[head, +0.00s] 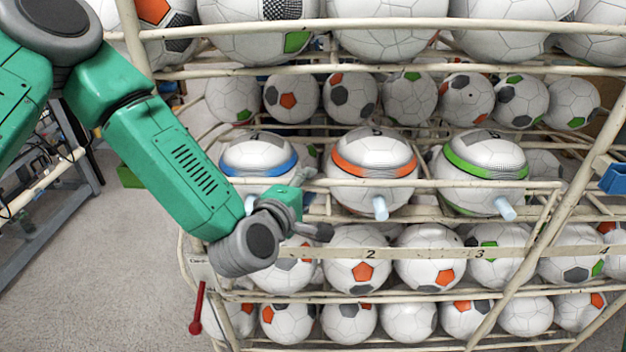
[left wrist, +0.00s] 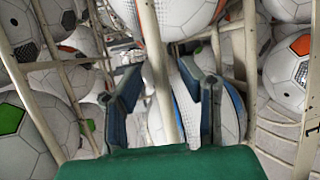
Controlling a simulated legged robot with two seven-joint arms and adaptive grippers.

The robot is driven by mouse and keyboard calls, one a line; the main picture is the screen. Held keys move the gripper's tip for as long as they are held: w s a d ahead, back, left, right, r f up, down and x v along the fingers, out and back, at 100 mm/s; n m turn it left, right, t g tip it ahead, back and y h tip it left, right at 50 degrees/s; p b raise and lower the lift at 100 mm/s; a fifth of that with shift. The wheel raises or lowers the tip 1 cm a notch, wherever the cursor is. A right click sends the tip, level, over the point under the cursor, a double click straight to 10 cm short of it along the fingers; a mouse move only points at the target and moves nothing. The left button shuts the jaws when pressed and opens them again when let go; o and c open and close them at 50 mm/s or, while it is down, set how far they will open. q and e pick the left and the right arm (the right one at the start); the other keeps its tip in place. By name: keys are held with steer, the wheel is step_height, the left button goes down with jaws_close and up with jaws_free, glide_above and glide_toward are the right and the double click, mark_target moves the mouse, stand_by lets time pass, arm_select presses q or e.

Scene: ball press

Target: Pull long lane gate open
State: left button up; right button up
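My left gripper (head: 318,204) is at the left end of a long cream bar (head: 440,184) that runs across the front of the ball rack. This bar may be the long lane gate; I cannot tell for sure. In the left wrist view my left gripper (left wrist: 160,72) has its two fingers spread apart. A cream bar (left wrist: 158,50) passes between them with gaps on both sides. Whether a finger touches it is not clear. My right gripper is not in view.
Balls with blue (head: 258,155), orange (head: 373,160) and green (head: 484,160) bands sit in the middle row. Light blue pegs (head: 380,208) stick out below. A red lever (head: 198,310) hangs at the lower left.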

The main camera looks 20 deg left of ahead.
arm_select(q)
steer(key=shift+x, duration=1.1)
jaws_close()
steer(key=shift+f, duration=0.15)
